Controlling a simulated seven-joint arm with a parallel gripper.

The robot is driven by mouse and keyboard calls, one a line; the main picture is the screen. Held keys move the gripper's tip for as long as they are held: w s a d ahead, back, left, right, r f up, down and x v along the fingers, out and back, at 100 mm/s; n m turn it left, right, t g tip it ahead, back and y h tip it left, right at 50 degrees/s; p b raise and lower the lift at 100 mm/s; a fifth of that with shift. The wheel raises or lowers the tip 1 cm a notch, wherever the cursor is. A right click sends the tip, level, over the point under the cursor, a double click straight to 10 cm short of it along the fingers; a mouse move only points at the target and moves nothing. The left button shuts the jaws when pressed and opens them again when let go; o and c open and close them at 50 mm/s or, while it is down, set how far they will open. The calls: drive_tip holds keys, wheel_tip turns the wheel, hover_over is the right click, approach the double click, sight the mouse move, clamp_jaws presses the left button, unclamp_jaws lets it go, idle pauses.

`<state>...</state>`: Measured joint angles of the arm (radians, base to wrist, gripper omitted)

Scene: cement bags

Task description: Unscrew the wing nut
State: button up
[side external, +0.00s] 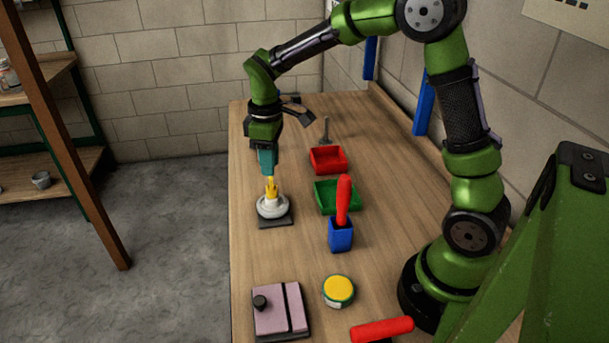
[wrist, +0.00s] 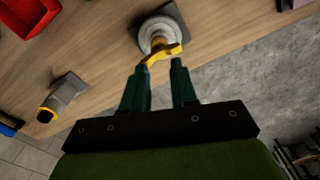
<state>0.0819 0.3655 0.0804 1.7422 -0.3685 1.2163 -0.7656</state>
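The yellow wing nut (side external: 271,187) sits on top of a round white-grey fitting (side external: 271,207) on a dark square plate, near the bench's left edge. My gripper (side external: 267,172) points down right above the nut. In the wrist view, the wing nut (wrist: 161,50) shows its two wings just beyond my green fingertips (wrist: 159,66). The fingers are apart, with a clear gap between them, so the gripper is open. I cannot tell whether a fingertip touches a wing. The stud under the nut is mostly hidden.
Red bin (side external: 328,160), green bin (side external: 336,196) and a blue holder (side external: 340,234) with an upright red handle stand to the right. A yellow-lidded tin (side external: 338,290), a pinkish block (side external: 279,310) and a red-handled tool (side external: 381,330) lie nearer. Bare bench (side external: 265,255) lies between.

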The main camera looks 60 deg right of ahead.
sight(271, 179)
drive_tip(key=m, duration=1.4)
drive_tip(key=shift+m, duration=0.3)
drive_tip(key=shift+f, duration=2)
clamp_jaws()
